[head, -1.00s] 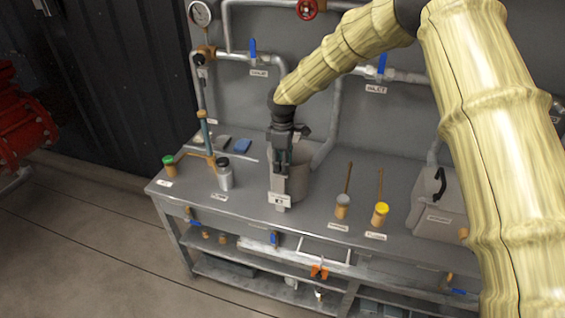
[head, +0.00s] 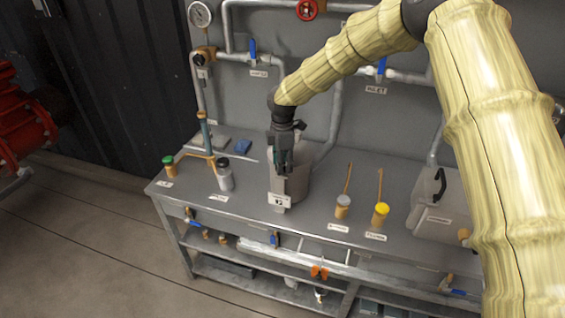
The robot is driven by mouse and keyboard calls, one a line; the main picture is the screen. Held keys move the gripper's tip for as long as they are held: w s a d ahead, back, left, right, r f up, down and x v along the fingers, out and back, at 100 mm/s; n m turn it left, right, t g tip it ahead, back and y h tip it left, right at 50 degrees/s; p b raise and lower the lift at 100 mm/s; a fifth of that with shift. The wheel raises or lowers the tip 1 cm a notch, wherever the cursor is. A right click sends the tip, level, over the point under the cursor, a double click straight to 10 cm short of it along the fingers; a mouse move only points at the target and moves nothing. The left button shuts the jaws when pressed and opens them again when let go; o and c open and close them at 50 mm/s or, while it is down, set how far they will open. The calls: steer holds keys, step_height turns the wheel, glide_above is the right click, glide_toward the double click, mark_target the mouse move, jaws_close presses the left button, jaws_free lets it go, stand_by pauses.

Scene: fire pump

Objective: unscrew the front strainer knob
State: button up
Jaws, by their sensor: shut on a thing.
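The grey strainer (head: 300,180) stands upright on the bench, behind and below my gripper, with a white label (head: 279,200) at its front foot. My gripper (head: 281,166) points down at the front of the strainer's upper part. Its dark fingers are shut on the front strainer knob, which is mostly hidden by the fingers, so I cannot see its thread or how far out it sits.
A grey bottle (head: 224,176) and a green-capped jar (head: 169,165) stand to the left. A grey-capped jar (head: 343,205) and a yellow-capped jar (head: 380,214) stand to the right, near a grey case (head: 432,205). Pipes with blue-handled valves (head: 252,48) run along the wall behind.

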steer(key=shift+w+r+n, duration=0.1)
steer(key=shift+w+n, duration=0.05)
steer(key=shift+n, duration=3.45)
steer(key=shift+a+n+p, duration=0.1)
steer(key=shift+n+p, duration=0.2)
steer(key=shift+n, duration=0.9)
steer(key=o, duration=1)
step_height(320, 180, up, 12)
